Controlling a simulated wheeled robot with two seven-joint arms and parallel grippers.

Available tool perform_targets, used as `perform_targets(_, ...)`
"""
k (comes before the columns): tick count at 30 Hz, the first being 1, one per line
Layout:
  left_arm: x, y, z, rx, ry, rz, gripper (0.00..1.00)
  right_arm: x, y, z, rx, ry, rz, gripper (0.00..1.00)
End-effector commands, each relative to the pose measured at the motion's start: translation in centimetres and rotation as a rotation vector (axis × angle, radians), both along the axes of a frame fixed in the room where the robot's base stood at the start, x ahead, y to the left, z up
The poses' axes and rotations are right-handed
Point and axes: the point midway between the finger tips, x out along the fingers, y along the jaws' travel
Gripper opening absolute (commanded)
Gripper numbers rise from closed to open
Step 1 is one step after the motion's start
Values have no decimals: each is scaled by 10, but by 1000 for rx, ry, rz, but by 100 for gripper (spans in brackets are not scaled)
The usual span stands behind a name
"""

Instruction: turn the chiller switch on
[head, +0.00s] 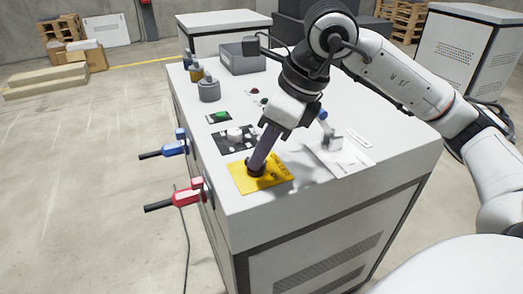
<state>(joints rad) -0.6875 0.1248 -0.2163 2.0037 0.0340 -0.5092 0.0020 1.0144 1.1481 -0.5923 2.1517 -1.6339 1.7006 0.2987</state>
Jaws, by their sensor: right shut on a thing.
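A white cabinet (235,198) carries several controls on its top. A yellow plate (279,182) with small dark markings lies near its front left corner, with a dark knob (255,172) on it. My right gripper (257,166) reaches down from the upper right and is shut on this knob, covering much of it. I cannot read a chiller label, and the knob's exact setting is hidden. My left gripper is not in view.
A black panel with a white knob (235,134) and a green button (221,115) are behind the plate. A blue-handled lever (323,116) stands right of my gripper. Blue (172,149) and red (184,197) handles stick out left. A grey bin (240,60) sits at the back.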

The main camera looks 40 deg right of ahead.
Motion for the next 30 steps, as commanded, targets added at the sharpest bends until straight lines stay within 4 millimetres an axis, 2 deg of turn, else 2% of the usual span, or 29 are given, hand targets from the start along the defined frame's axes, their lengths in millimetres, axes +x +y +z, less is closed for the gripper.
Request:
perform_targets(18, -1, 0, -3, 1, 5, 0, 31, -1, 0, 0, -1, 2, -40, 0)
perform_targets(19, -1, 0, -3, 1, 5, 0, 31, -1, 0, 0, -1, 2, -40, 16)
perform_targets(21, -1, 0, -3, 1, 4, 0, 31, 0, 0, 0, -1, 2, -40, 28)
perform_targets(30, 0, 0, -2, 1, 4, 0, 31, 0, 0, 1, -1, 1, -38, 30)
